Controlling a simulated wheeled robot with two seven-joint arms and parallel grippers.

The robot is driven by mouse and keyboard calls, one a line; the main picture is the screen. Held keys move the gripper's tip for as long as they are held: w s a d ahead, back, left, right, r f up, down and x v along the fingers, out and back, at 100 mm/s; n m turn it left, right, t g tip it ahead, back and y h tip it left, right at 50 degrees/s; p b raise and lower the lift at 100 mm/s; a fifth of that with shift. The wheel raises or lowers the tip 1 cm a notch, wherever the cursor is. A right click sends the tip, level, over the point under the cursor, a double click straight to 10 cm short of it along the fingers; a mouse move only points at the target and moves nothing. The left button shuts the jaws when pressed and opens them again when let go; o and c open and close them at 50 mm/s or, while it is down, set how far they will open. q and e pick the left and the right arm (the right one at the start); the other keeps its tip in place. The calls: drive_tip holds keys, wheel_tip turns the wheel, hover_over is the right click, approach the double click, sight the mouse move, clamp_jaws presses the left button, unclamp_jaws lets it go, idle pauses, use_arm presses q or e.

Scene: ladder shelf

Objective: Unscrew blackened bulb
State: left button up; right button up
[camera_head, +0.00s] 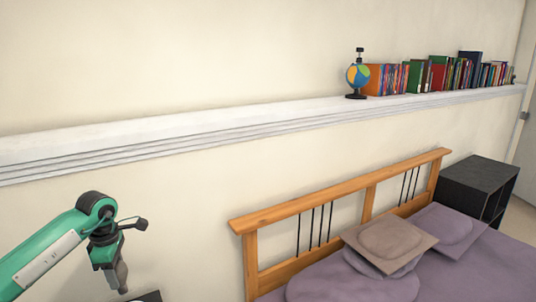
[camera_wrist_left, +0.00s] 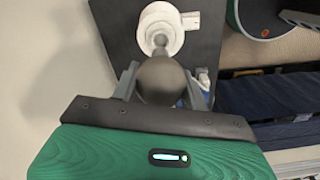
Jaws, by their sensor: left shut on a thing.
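The blackened bulb (camera_wrist_left: 160,80) is a dark grey, round bulb in the left wrist view. Its narrow neck points to a white round lamp base (camera_wrist_left: 158,18), just beyond it. Whether the neck is seated in the socket is unclear from this angle. My left gripper (camera_wrist_left: 161,74) is shut on the bulb, one finger on each side. In the head view my left gripper (camera_head: 122,284) points down at the lower left; the bulb and lamp cannot be made out there. My right gripper is not in view.
The lamp stands on a black surface (camera_wrist_left: 112,25); a dark corner (camera_head: 150,296) shows below my gripper in the head view. A wooden bed headboard (camera_head: 340,200) is to the right. A white wall ledge (camera_head: 200,125) carries a globe (camera_head: 357,76) and several books.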

use_arm(q)
drive_tip(key=shift+r+p, duration=0.8)
drive_tip(key=shift+r, duration=0.85)
